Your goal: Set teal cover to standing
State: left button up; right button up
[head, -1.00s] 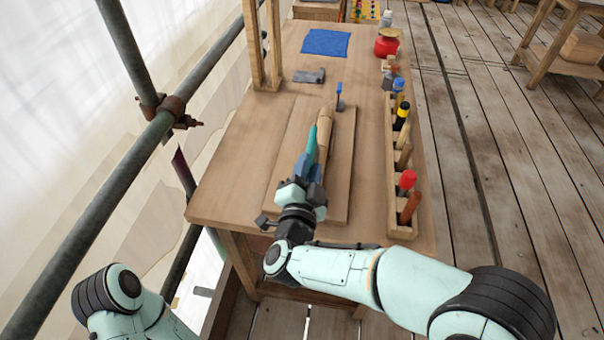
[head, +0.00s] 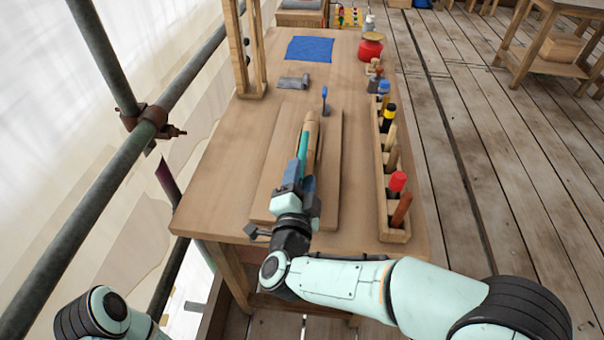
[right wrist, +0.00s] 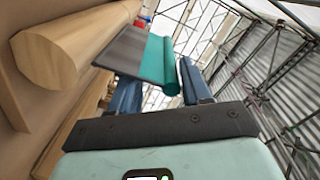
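The teal cover (head: 303,146) is a thin strip along the left side of a long, pale wooden piece (head: 313,128) on the wooden board (head: 332,180). In the right wrist view, the cover is a flat grey panel with a rolled teal edge (right wrist: 162,64), tilted beside the wooden piece (right wrist: 75,42). My right gripper (head: 300,178) is at the near end of the cover. In the right wrist view, its blue fingers (right wrist: 158,92) stand apart, with a gap between the teal edge and the right finger. The panel hides the left fingertip. My left gripper is out of view.
A wooden tool rack (head: 396,235) with several handled tools runs along the bench's right side. A blue-handled tool (head: 325,98) stands past the board, near a grey block (head: 294,82) and a blue cloth (head: 309,49). A wooden frame and scaffold pipes stand at left.

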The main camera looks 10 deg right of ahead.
jog(key=shift+r, duration=0.2)
jog(key=shift+s+a, duration=0.1)
jog(key=shift+s, duration=0.2)
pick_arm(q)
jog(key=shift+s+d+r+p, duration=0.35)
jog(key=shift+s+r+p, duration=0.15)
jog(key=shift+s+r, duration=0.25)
pick_arm(e)
jog(key=v, duration=1.2)
jog(key=shift+s+f, duration=0.1)
jog(key=shift+s, duration=0.25)
